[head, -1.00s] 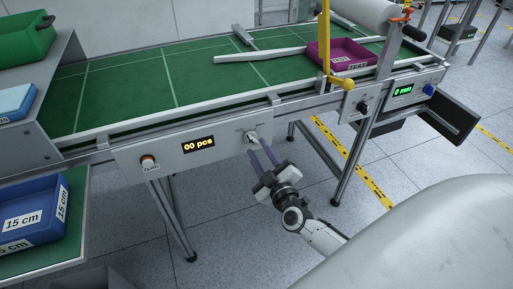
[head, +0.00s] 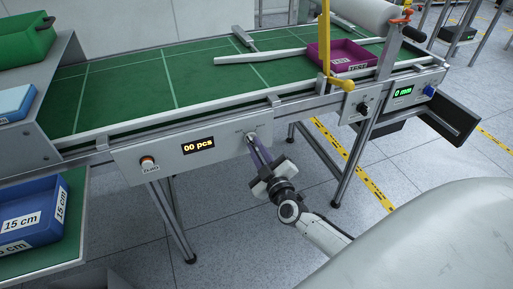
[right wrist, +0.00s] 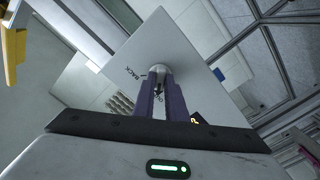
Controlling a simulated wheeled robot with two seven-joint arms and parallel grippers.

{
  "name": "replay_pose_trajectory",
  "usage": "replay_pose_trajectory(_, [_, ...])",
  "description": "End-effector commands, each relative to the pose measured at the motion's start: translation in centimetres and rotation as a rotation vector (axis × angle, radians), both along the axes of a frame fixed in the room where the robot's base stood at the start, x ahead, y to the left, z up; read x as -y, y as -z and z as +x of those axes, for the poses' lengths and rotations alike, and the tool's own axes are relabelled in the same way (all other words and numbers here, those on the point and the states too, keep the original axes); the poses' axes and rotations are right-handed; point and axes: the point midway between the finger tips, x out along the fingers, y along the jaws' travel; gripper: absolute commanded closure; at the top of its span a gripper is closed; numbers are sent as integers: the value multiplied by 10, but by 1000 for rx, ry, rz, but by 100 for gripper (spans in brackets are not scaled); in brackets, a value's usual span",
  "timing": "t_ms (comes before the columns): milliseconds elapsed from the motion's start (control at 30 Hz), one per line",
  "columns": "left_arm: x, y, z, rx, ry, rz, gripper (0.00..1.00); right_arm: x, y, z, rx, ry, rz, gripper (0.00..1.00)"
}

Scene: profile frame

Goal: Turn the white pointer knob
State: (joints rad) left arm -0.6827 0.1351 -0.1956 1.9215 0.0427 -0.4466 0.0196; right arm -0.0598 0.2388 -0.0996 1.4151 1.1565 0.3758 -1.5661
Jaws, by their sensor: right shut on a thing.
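The white pointer knob (head: 251,136) sits on the grey front panel (head: 215,150) of the conveyor table, right of the "00 pcs" display. My right gripper (head: 254,143) reaches up to it from below, its purple fingers shut on the knob. In the right wrist view the knob (right wrist: 158,70) shows as a pale round end between the fingertips (right wrist: 160,82); the fingers hide most of it. A "BACK" label is readable beside it, and another label is partly covered. The pointer's exact direction cannot be told. My left gripper is not in view.
A red-orange button (head: 147,162) is on the panel's left. A black knob (head: 363,107) and a "0 mm" display (head: 403,91) are farther right. A yellow post (head: 325,50) rises near the purple bin (head: 345,57). Blue bin (head: 30,215) stands at left. Floor below the panel is open.

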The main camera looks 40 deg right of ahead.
Motion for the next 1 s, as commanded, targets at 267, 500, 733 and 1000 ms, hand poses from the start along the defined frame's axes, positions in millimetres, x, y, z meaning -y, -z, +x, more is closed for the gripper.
replay_pose_trajectory(267, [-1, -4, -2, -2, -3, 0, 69, -1, -1, 0, 27, -1, 121, 100])
replay_pose_trajectory(500, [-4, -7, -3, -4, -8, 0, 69, -1, 0, 0, 75, 0, 320, 100])
replay_pose_trajectory(733, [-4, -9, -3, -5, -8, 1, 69, -1, 1, 0, 126, 0, 532, 100])
replay_pose_trajectory(1000, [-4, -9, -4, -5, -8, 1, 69, -2, 2, 0, 186, 0, 782, 100])
